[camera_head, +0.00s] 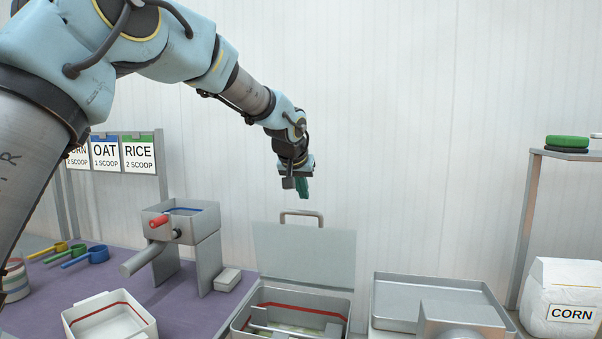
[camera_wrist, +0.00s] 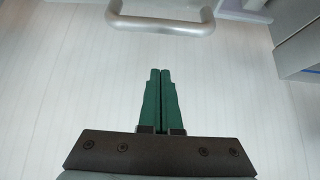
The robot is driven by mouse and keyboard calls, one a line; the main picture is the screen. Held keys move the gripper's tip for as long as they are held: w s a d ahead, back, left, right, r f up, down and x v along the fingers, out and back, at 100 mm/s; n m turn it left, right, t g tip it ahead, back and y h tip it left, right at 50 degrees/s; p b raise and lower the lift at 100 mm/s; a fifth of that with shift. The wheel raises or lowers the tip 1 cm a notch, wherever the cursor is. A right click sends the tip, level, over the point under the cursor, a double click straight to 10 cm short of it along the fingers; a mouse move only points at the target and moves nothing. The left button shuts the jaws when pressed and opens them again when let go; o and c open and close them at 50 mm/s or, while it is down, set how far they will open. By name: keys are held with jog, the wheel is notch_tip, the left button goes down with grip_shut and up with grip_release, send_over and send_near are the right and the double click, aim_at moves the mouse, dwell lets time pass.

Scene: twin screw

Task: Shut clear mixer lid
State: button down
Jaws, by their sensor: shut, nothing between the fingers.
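The mixer lid (camera_head: 304,256) stands raised at the back of the metal mixer box (camera_head: 241,321), with a bar handle (camera_head: 301,213) along its top edge. In the head view the lid looks grey and mostly opaque. The mixer box is open, with a red line and metal bars inside. My gripper (camera_head: 302,190) hangs above the lid handle, apart from it, with green fingers pointing down. In the wrist view my gripper (camera_wrist: 160,72) is shut and empty, and the lid handle (camera_wrist: 160,24) lies beyond the fingertips.
A grey hopper machine (camera_head: 205,222) with a red knob stands left on the purple mat (camera_head: 190,302). A white tray (camera_head: 75,316) is front left. Metal trays (camera_head: 395,277) lie right of the mixer. A CORN bag (camera_head: 552,277) and shelf (camera_head: 575,155) stand far right.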

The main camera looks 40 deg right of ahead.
jog(key=shift+s+a+f+p, duration=0.35)
jog(key=shift+s+a+f, duration=0.15)
jog(key=shift+a, duration=0.2)
jog(key=shift+s+a+f+p, duration=0.35)
jog(key=shift+a+f, duration=0.2)
jog(key=shift+a, duration=0.15)
jog(key=shift+f+b, duration=0.1)
jog(key=shift+b, duration=0.25)
